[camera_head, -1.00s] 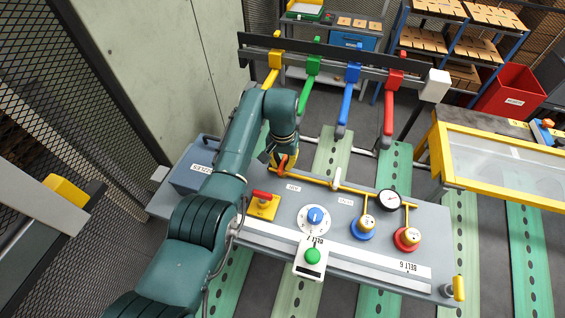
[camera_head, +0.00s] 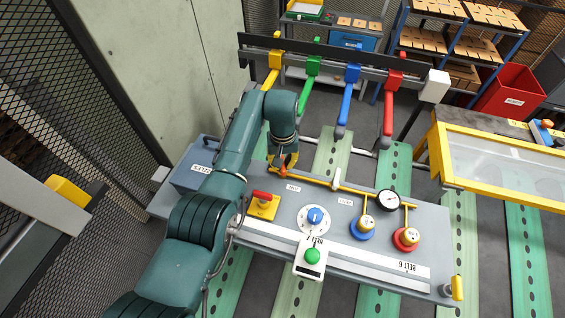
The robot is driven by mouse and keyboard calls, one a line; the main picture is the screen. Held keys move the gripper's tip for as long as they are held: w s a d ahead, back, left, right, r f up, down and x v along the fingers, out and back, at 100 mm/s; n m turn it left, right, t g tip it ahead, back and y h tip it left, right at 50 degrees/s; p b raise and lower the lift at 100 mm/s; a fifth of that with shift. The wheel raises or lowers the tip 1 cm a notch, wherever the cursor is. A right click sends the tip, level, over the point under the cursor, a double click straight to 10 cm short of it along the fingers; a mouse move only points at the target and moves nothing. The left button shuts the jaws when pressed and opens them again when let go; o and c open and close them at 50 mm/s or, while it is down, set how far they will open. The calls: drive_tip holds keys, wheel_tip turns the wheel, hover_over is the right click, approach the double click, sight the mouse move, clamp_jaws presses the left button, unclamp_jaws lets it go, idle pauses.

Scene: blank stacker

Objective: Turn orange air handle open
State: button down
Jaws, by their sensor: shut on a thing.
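The orange air handle (camera_head: 284,172) sits at the left end of a yellow pipe (camera_head: 318,180) along the back of the grey control panel (camera_head: 285,222). My gripper (camera_head: 285,165) points down over it and is shut on it. The fingers and my wrist partly cover the handle, so its exact angle is hard to tell.
A red button on a yellow box (camera_head: 262,204), a blue dial (camera_head: 315,217), a green button box (camera_head: 312,257), a gauge (camera_head: 389,201) and blue (camera_head: 362,229) and red (camera_head: 406,238) knobs stand on the panel. Coloured arms (camera_head: 350,88) hang behind it.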

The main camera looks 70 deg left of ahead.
drive_tip(key=n, duration=0.6)
drive_tip(key=shift+f+n, duration=0.2)
drive_tip(key=shift+n, duration=0.1)
drive_tip(key=n, duration=0.6)
drive_tip(key=shift+n, duration=0.4)
drive_tip(key=c, duration=1.1)
unclamp_jaws()
drive_tip(key=shift+o, duration=0.2)
drive_tip(key=shift+r, duration=0.15)
wheel_tip(320, 180, up, 12)
drive_tip(key=shift+w, duration=0.1)
